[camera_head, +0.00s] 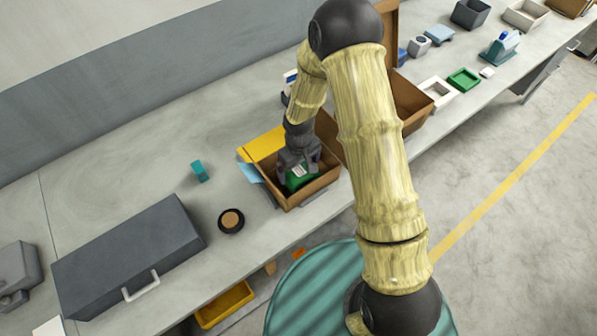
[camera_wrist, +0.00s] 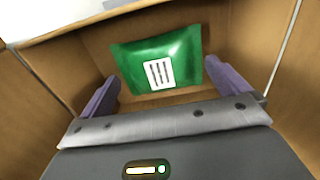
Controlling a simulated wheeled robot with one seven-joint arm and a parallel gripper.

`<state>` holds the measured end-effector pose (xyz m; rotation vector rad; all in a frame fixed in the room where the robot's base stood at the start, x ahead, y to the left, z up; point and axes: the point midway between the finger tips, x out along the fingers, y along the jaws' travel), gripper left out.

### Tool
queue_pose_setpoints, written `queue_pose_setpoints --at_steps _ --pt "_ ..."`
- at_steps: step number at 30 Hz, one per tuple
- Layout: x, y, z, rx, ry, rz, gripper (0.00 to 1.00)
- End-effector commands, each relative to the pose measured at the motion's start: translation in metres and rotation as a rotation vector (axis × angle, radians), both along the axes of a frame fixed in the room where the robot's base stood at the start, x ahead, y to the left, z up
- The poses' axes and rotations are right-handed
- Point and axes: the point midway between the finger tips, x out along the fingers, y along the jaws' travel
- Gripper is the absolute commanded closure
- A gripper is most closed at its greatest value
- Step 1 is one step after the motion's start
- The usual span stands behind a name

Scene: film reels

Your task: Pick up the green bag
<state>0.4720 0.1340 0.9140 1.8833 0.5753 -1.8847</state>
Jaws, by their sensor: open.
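The green bag (camera_wrist: 185,52) has a white label with dark bars and lies inside an open cardboard box (camera_wrist: 85,50). In the head view the green bag (camera_head: 293,182) shows only in part, under my gripper, in the cardboard box (camera_head: 318,186) on the workbench. My gripper (camera_head: 299,167) reaches down into the box from above. In the wrist view its two purple fingers (camera_wrist: 160,88) are spread apart, one near each side of the bag's lower part. Nothing is held between them. Whether the fingers touch the bag cannot be told.
The box walls stand close around my gripper. A yellow flap or folder (camera_head: 262,146) and a light-blue sheet (camera_head: 250,172) lie at its left. A dark round reel (camera_head: 231,220), a teal block (camera_head: 200,170) and a grey case (camera_head: 128,255) are further left. Another cardboard box (camera_head: 410,102) is right.

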Motion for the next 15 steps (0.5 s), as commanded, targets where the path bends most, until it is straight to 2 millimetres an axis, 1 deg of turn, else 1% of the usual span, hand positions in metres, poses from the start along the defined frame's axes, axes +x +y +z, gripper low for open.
queue_pose_setpoints --at_steps 3,6,9,15 --pt "0.0 0.001 -0.014 -0.001 0.002 0.001 0.0" --pt "0.0 0.0 -0.022 -0.001 0.001 0.0 0.0" --pt "0.0 0.0 -0.026 0.0 0.0 0.0 0.0" --pt "0.0 0.0 -0.026 0.001 -0.001 0.0 0.0"
